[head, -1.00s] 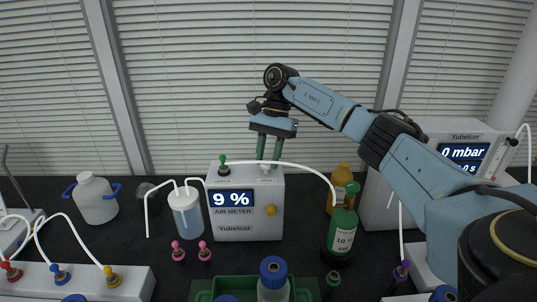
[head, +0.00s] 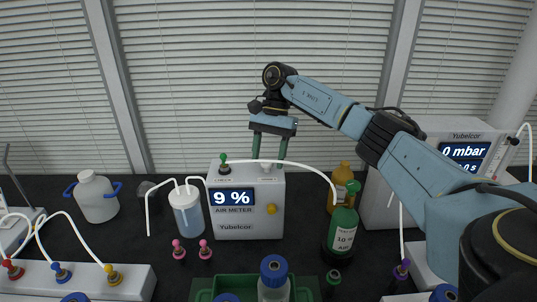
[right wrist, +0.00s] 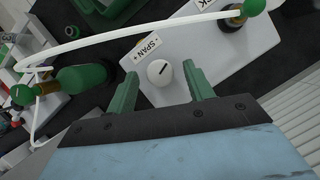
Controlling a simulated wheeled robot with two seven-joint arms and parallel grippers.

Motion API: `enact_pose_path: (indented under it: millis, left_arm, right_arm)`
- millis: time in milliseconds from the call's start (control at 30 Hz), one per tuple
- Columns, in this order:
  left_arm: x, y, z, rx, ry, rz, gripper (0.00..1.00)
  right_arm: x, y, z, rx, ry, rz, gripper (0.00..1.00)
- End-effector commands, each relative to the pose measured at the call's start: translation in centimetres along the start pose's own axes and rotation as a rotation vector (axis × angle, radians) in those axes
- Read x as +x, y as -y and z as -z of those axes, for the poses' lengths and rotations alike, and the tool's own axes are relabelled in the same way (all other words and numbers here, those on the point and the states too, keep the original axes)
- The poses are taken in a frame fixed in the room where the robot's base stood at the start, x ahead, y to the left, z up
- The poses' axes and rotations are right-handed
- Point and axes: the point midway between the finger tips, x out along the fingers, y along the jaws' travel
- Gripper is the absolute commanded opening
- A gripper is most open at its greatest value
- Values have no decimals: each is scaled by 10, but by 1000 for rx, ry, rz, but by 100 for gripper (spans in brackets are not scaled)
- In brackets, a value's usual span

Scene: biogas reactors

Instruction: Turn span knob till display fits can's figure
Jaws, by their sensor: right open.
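My right gripper (head: 269,162) is above the right part of the meter's top, pointing down. In the right wrist view its green fingers are open, one on each side of the knob, with gaps to it. My left gripper is not in view.
A white tube (head: 290,163) arcs from the meter's top to the can, passing close to my right fingers. A wash bottle (head: 187,212) is left of the meter, and a green tray (head: 204,296) is in front.

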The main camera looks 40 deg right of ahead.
Motion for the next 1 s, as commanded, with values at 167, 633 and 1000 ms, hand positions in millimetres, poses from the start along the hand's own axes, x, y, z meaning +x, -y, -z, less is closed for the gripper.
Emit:
enact_pose_path:
  millis: [167, 633, 1000]
  left_arm:
    - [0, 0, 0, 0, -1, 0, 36]
    - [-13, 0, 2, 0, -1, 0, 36]
    - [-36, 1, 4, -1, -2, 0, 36]
  right_arm:
    - [-2, 0, 0, 0, 0, 2, 52]
    - [-89, 0, -2, 2, -2, 5, 52]
    - [-131, 0, -1, 1, 0, 0, 52]
